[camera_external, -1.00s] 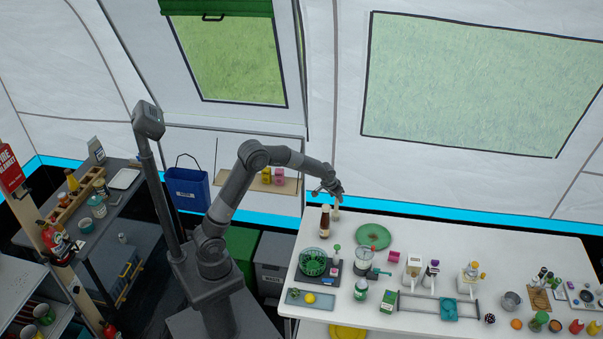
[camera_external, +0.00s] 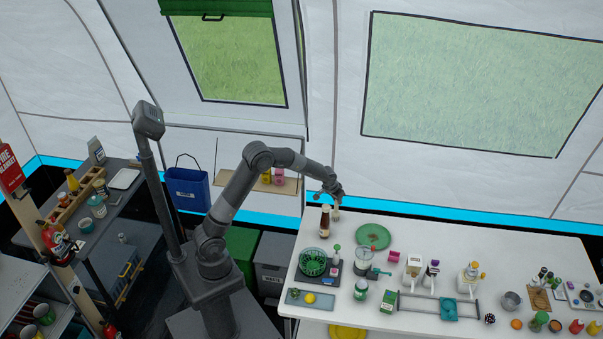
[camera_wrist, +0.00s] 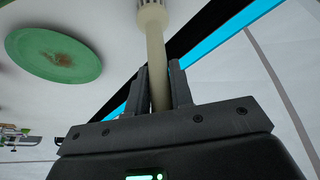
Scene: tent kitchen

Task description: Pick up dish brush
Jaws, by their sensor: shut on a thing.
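The dish brush (camera_wrist: 154,45) shows in the wrist view as a pale cream handle with a whitish ribbed head at the top edge. My gripper (camera_wrist: 159,88) is shut on its handle, with one dark finger on each side. In the external view my gripper (camera_external: 337,196) is at the back left of the white table, and the brush (camera_external: 336,213) is a small pale shape below it. I cannot tell whether the brush touches the table. The rest of the head is cut off by the wrist view's edge.
A dark brown bottle (camera_external: 325,224) stands close to the left of my gripper. A green plate (camera_external: 373,237) lies to the right on the white table (camera_external: 440,235); it also shows in the wrist view (camera_wrist: 50,52).

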